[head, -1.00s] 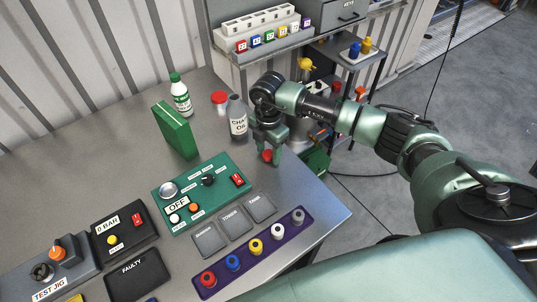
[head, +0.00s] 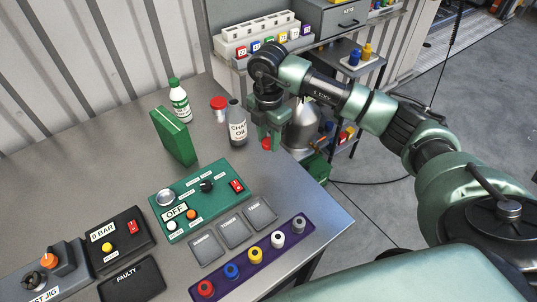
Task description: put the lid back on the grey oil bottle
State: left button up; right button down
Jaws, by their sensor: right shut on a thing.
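The grey oil bottle (head: 237,128), labelled CHAIN OIL, stands upright near the far right edge of the metal table. Its narrow neck shows no lid. My right gripper (head: 267,144) points down just to the right of the bottle, apart from it. It is shut on a small red lid (head: 267,143), held between the fingertips above the table, lower than the bottle's top. The fingers partly cover the lid. My left gripper is out of view.
Close left of the bottle stands a red-topped jar (head: 218,104). Further left are a green box (head: 174,137) and a white bottle with a green cap (head: 179,102). A green control panel (head: 201,199) lies in front. Bare table lies between panel and bottle.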

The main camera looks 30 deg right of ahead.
aim_at(268, 144)
notch_tip(268, 144, up, 12)
jog(key=b, duration=0.2)
dwell(0.4)
jog(key=s+a+f+m, duration=0.3)
jog(key=s+f+m, duration=0.1)
jog(key=s+m, duration=0.4)
jog(key=s+a+f+m+b, duration=0.1)
jog(key=s+a+f+m, duration=0.3)
jog(key=s+m, duration=0.4)
jog(key=m, duration=0.5)
jog(key=shift+f, duration=0.4)
